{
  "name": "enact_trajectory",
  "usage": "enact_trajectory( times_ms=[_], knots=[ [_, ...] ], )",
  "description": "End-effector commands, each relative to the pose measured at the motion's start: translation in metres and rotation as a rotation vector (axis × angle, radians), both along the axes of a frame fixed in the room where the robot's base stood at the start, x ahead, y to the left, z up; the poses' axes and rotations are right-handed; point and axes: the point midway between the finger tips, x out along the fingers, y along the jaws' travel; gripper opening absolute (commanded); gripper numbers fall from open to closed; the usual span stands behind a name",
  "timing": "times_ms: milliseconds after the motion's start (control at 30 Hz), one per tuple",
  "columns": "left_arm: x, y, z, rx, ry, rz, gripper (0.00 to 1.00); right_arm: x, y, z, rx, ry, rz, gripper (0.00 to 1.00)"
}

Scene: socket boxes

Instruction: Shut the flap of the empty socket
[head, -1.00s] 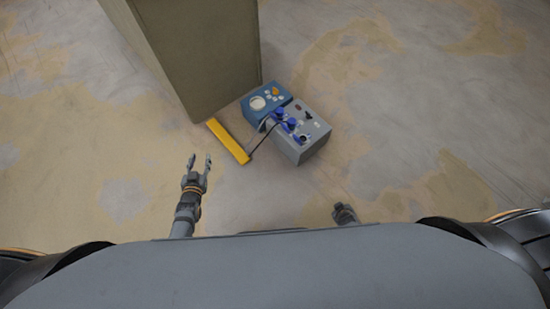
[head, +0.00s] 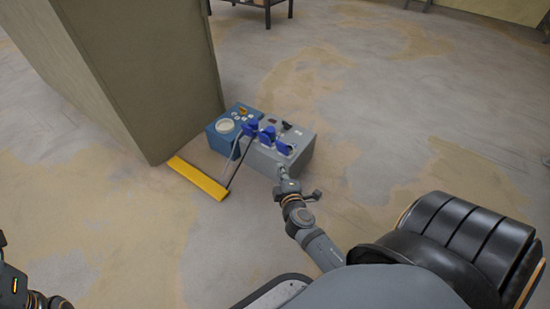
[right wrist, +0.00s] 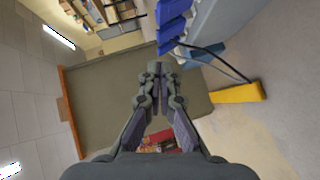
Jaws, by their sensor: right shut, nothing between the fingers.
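The grey socket box (head: 297,160) stands on the floor. Three blue flaps show on it: a left one (head: 250,128), a middle one (head: 267,134) and a right one (head: 284,147). Cables run from the left part of the box; I cannot clearly see which socket is empty. My right gripper (head: 283,170) is at the box's front side, below the right flap; contact cannot be told. In the right wrist view its fingers (right wrist: 157,80) are shut and empty, with blue flaps (right wrist: 172,28) just beyond.
A blue box (head: 222,141) with a round dial adjoins the grey box. A yellow bar (head: 197,179) lies on the floor, with cables reaching towards it. A tall olive cabinet (head: 140,75) stands behind on the left. The floor right of the box is clear.

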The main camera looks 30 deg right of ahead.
Motion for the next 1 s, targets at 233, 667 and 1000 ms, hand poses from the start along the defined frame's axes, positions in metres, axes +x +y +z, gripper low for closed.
enact_trajectory(
  times_ms=[233, 667, 1000],
  knots=[
    [0.001, -0.001, -0.01, 0.004, 0.005, 0.003, 0.4, 0.036, -0.014, -0.01, -0.002, -0.001, 0.0, 0.0],
    [0.003, -0.004, -0.04, 0.02, 0.012, 0.013, 0.4, 0.098, -0.056, -0.034, -0.002, 0.002, 0.001, 0.0],
    [0.004, -0.005, -0.044, 0.024, 0.015, 0.016, 0.4, 0.104, -0.069, -0.036, 0.001, 0.003, 0.001, 0.0]
  ],
)
